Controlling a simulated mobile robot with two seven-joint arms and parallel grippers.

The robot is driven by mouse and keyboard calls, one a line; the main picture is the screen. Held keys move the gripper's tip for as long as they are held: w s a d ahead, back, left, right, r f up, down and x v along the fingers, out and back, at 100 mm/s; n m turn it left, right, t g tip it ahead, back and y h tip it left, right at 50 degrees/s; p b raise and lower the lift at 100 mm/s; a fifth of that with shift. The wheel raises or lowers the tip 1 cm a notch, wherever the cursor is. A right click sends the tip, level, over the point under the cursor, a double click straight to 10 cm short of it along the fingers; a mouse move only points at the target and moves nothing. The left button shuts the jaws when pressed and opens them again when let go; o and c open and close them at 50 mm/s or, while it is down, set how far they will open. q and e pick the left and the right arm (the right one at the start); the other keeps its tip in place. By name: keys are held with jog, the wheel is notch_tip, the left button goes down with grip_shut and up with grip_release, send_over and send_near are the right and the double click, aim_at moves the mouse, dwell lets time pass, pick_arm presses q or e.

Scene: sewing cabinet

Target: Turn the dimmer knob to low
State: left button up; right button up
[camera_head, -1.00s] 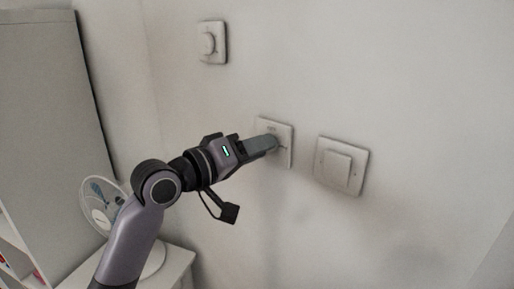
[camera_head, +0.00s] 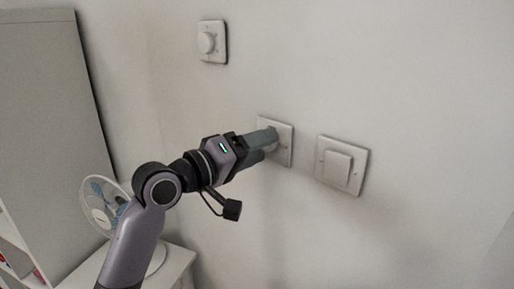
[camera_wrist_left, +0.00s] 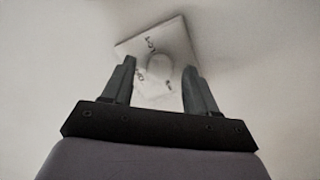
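The dimmer is a white square wall plate (camera_head: 286,132) in the middle of the head view, partly hidden behind my left gripper (camera_head: 268,147). In the left wrist view its round pale knob (camera_wrist_left: 158,67) sits between the two fingertips, with dark lettering around it that seems to include LOW and OFF. The plate looks tilted relative to the gripper there. My left gripper's fingers are apart, one on each side of the knob, with small gaps visible. The knob's pointer position is too blurred to tell. My right gripper is not in view.
A flat rocker switch (camera_head: 340,165) is close on the right. A fan (camera_head: 100,203) stands on a white surface at lower left, near a tall grey cabinet (camera_head: 45,120).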

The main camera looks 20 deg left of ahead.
pick_arm(q)
jog(key=b+v, duration=0.1)
jog(key=v, duration=0.6)
dwell(0.4)
dwell(0.3)
notch_tip(320, 180, down, 23)
jog(key=s+a+m+g+y, duration=0.1)
jog(key=a+y, duration=0.1)
jog(key=y, duration=0.3)
jog(key=s+d+f+m+g+y, duration=0.1)
jog(key=s+f+m, duration=0.5)
jog(key=s+f, duration=1.1)
notch_tip(320, 180, down, 4)
jog(key=g+y, duration=0.1)
jog(key=g, duration=0.1)
jog(key=shift+s+d+g, duration=0.3)
jog(key=shift+g, duration=0.1)
